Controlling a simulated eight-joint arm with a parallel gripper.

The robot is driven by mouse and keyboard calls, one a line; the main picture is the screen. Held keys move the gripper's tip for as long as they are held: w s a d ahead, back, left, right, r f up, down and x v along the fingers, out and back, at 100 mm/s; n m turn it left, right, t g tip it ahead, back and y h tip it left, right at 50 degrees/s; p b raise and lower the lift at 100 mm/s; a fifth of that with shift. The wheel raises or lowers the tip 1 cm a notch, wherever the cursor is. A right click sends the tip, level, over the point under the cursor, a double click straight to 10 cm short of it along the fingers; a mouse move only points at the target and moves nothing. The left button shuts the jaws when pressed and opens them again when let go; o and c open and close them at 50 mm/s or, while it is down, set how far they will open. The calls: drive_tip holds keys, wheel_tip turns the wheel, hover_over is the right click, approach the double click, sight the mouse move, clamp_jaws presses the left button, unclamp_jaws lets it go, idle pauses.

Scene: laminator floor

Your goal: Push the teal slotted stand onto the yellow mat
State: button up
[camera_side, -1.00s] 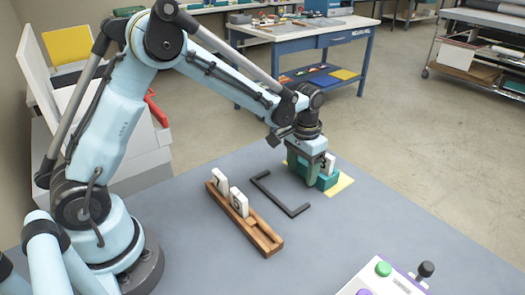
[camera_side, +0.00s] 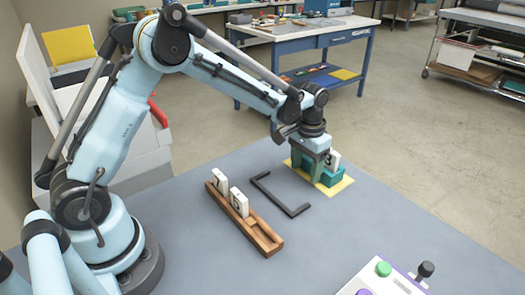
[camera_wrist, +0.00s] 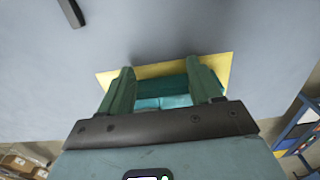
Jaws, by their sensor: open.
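The teal slotted stand (camera_side: 331,178) sits over the yellow mat (camera_side: 339,189) in the side view, with a white numbered tile (camera_side: 334,160) upright in it. Mat shows along the stand's front and at the left. My gripper (camera_side: 306,172) is low at the stand's left side, its jaws open. In the wrist view, the two fingers of my gripper (camera_wrist: 161,72) are spread apart, with the teal stand (camera_wrist: 165,101) showing between and behind them. The yellow mat (camera_wrist: 222,64) shows around the fingers. The fingers hide part of the stand, so exact contact cannot be told.
A dark U-shaped bracket (camera_side: 262,185) lies left of the mat. A wooden rack (camera_side: 262,238) with white numbered tiles stands further left. A control box (camera_side: 383,284) with buttons is at the front right. The grey table is clear between box and mat.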

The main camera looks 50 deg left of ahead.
drive_tip(key=shift+s, duration=0.25)
wheel_tip(320, 180, up, 12)
idle(1.4)
drive_tip(key=s+a+t, duration=0.2)
drive_tip(key=s+t, duration=0.5)
drive_tip(key=s, duration=1)
drive_tip(key=shift+r, duration=0.3)
idle(0.4)
